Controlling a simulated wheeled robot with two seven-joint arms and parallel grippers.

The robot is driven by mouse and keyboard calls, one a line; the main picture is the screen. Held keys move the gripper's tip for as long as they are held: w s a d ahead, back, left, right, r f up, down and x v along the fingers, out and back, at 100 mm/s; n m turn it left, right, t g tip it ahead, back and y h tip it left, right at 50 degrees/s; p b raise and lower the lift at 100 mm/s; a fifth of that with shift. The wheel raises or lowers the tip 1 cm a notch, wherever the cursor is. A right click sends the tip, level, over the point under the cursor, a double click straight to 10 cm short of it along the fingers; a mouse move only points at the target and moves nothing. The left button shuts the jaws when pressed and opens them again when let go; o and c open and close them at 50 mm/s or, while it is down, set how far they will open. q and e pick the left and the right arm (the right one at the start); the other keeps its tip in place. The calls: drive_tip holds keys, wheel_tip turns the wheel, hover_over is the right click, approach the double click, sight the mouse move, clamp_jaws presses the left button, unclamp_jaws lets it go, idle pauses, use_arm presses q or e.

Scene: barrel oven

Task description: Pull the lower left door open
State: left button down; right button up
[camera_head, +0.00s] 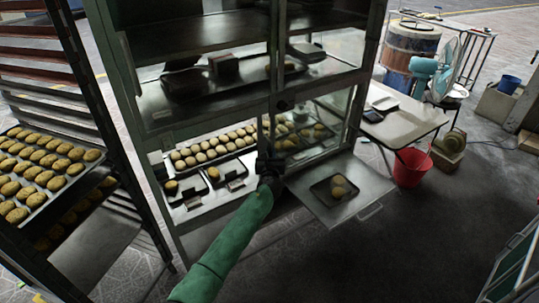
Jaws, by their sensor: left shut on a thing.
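A tall dark metal cabinet with glass panes (122,66) stands in the middle of the head view. Its lower left door area (154,158) shows rolls and small trays behind or beside the frame. I cannot clearly tell whether this door stands ajar. My left gripper (269,163), on the green-sleeved arm, is at the cabinet's middle post, at the inner edge of the lower left door. It is shut on what looks like that door's handle, which the dark fingers mostly hide. My right gripper is out of view.
A metal shelf (365,186) juts out at the lower right, bearing a small dark tray (324,195) with buns. A rack with a bun tray (78,186) stands close on the left. A red bucket (411,167) and a table (394,126) are at right.

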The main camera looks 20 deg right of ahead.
use_arm(q)
drive_tip(key=c, duration=1.6)
unclamp_jaws()
drive_tip(key=shift+o, duration=0.2)
drive_tip(key=shift+s+a, duration=0.1)
drive_tip(key=shift+s, duration=0.35)
drive_tip(key=v, duration=0.7)
drive_tip(key=shift+b, duration=0.35)
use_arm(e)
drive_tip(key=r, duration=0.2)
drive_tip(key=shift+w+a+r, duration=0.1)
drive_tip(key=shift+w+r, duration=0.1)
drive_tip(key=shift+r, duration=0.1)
